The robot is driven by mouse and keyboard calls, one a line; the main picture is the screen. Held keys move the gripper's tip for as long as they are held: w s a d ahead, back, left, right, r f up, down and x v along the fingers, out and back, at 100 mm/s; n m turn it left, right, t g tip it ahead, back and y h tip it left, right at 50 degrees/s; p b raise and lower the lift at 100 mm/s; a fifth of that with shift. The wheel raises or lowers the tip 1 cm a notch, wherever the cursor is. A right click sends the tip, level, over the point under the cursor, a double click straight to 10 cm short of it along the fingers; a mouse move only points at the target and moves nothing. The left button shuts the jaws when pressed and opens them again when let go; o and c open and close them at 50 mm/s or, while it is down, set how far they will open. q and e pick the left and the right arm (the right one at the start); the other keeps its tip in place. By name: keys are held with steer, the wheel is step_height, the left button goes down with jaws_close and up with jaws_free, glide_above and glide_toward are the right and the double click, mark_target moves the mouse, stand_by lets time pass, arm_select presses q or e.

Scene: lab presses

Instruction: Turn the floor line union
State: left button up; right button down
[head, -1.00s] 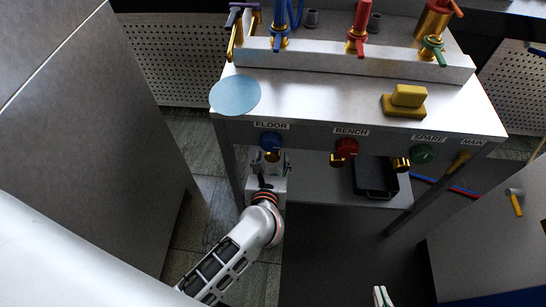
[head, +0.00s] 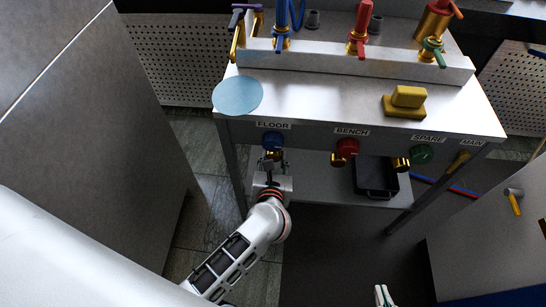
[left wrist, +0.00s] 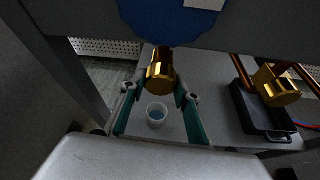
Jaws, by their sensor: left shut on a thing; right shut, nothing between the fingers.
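The floor line union is a brass fitting (head: 274,155) below a round blue part (head: 272,140), under the FLOOR label on the bench front. It also shows in the left wrist view as a ribbed brass cylinder (left wrist: 160,72) below the blue disc (left wrist: 172,22). My left gripper (head: 271,164) reaches it from below. In the left wrist view its two teal fingers (left wrist: 160,92) stand on either side of the brass, and it is shut on the union. The fingers' contact is partly hidden. My right gripper (head: 382,296) shows only its tips at the bottom edge, shut and empty.
Red BENCH (head: 347,147) and green SPARE (head: 421,154) fittings sit to the right. A black tray (head: 375,178) lies on the lower shelf. A small white cup (left wrist: 157,112) stands below the union. A grey cabinet (head: 85,130) flanks the left.

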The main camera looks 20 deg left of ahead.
arm_select(q)
steer(key=o, duration=1.1)
steer(key=shift+v, duration=3.75)
